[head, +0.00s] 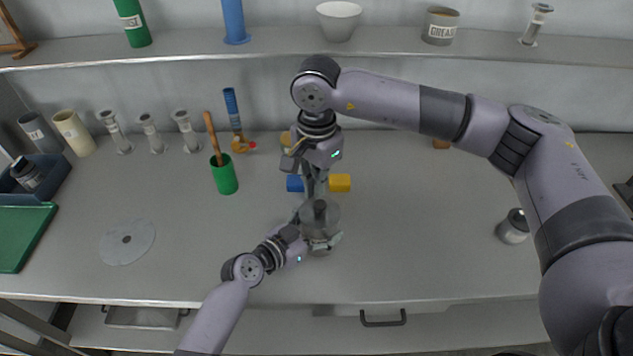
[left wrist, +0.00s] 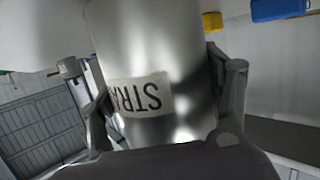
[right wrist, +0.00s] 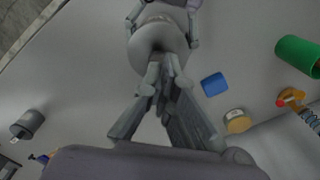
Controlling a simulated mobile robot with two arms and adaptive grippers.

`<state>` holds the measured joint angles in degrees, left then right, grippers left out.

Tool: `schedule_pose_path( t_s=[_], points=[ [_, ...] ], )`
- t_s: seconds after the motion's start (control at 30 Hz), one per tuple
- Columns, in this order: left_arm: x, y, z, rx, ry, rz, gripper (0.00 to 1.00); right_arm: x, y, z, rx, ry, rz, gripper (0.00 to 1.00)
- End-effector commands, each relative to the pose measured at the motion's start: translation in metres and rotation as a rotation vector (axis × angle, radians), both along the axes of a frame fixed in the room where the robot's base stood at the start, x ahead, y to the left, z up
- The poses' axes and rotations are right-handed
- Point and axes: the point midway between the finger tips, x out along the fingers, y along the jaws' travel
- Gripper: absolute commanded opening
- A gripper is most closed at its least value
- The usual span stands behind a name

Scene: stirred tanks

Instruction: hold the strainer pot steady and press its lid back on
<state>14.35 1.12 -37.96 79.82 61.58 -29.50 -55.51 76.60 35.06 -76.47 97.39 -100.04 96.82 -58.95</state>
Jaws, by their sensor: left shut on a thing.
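The strainer pot is a shiny metal cylinder with a label reading "STRA", upside down in the left wrist view (left wrist: 155,60). In the head view the pot (head: 320,229) stands near the front middle of the bench. My left gripper (head: 322,245) is shut around its side. The grey round lid (right wrist: 153,40) shows at the pot's top in the right wrist view; I cannot tell whether it is fully seated. My right gripper (right wrist: 166,66) points down from above, its fingers close together, tips at the lid's middle. Nothing shows clearly between them.
Behind the pot lie a blue block (head: 295,183) and a yellow block (head: 340,183). A green cup (head: 224,176) stands to the left, a grey-lidded jar (head: 513,227) to the right. A shelf (head: 280,46) runs along the back. The front bench is mostly clear.

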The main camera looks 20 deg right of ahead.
Motion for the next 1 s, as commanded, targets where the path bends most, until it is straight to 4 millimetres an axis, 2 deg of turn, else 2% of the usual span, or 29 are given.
schedule_pose_path(
  t_s=[1.0],
  points=[
    [0.000,0.000,0.000,0.000,0.001,0.000,0.40,0.000,0.000,-0.031,0.000,0.000,0.000,0.00]
  ],
)
